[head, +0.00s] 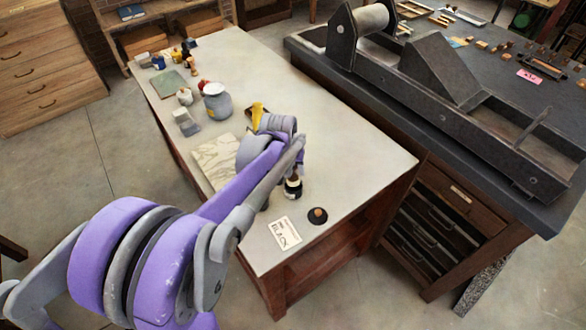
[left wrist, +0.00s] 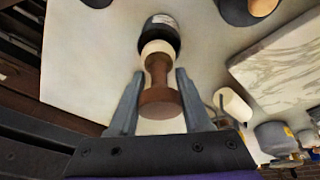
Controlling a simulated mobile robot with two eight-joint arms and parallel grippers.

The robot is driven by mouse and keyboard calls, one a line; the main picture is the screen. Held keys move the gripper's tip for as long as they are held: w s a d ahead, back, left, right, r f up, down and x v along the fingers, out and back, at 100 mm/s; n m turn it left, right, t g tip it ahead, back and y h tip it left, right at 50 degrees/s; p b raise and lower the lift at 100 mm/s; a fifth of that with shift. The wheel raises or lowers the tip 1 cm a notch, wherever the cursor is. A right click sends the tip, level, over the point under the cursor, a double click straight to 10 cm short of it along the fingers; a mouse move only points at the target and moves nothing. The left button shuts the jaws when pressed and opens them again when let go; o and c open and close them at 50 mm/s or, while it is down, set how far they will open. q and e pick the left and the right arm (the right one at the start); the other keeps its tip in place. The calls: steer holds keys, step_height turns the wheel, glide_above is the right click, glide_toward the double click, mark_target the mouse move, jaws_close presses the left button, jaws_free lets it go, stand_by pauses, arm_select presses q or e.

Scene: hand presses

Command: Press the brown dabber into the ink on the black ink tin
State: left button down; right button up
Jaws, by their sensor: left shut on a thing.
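The brown dabber (left wrist: 158,70) has a brown waisted handle, a cream collar and a black lower end. My left gripper (left wrist: 158,96) is shut on its handle, with a finger on each side. In the head view the dabber (head: 293,187) hangs below my left gripper (head: 298,164), partly hidden by the arm. The black ink tin (head: 317,216) is a small dark disc with a brownish middle, on the table near its front end. The dabber is up and left of the tin in the picture, apart from it. My right gripper is not in view.
A card reading BLACK (head: 284,233) lies beside the tin. A marble slab (head: 215,160) is left of my arm. A grey jar (head: 216,102) and smaller pots stand farther back. The dark press table (head: 440,120) stands at the right. The table's right part is clear.

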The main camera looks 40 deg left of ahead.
arm_select(q)
steer(key=shift+f+b, duration=0.5)
steer(key=shift+f, duration=0.2)
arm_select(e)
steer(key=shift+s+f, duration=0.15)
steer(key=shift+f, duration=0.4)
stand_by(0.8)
arm_select(q)
steer(key=shift+r+p, duration=2.3)
steer(key=shift+r, duration=1.25)
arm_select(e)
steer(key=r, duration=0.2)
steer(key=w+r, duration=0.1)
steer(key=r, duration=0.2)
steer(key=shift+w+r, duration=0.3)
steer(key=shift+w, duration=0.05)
arm_select(q)
steer(key=shift+f, duration=0.1)
